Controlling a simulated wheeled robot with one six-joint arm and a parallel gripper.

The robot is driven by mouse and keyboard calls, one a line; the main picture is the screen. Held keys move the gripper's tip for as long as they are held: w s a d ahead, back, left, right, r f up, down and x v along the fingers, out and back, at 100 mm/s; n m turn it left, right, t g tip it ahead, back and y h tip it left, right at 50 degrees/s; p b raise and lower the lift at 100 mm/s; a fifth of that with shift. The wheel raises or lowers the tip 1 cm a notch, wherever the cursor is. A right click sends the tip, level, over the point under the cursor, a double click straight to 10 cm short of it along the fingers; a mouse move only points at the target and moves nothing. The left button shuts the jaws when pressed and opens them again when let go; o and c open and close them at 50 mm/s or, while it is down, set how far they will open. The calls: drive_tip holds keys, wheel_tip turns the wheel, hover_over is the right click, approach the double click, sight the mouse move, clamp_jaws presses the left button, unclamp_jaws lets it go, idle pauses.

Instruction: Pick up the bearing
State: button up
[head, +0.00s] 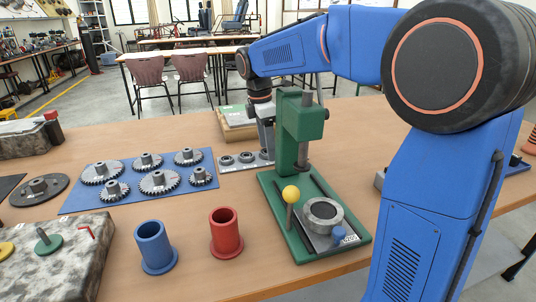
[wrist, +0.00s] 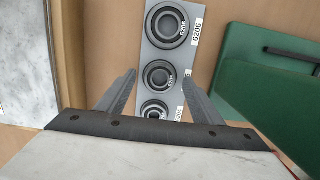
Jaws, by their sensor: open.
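In the wrist view the plate (wrist: 147,50) carries a large far bearing (wrist: 168,26), a middle bearing (wrist: 158,75) and a near bearing (wrist: 154,109). A label by the far one reads 6206. My gripper (wrist: 159,76) is open and empty, pointing down over the plate. Its fingers appear on either side of the middle and near bearings. In the head view my gripper (head: 267,138) is at the plate's right end, partly hidden by the press.
The green press (head: 302,125) stands close to the right of my gripper, with a ring-shaped part (head: 323,212) in its fixture. A blue mat (head: 130,205) with several gears lies left. A blue cup (head: 154,246) and red cup (head: 226,233) stand in front. A box (head: 236,122) lies behind.

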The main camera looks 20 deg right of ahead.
drive_tip(key=shift+f, duration=0.25)
drive_tip(key=c, duration=1.2)
wheel_tip(320, 180, up, 10)
drive_tip(key=shift+r, duration=0.1)
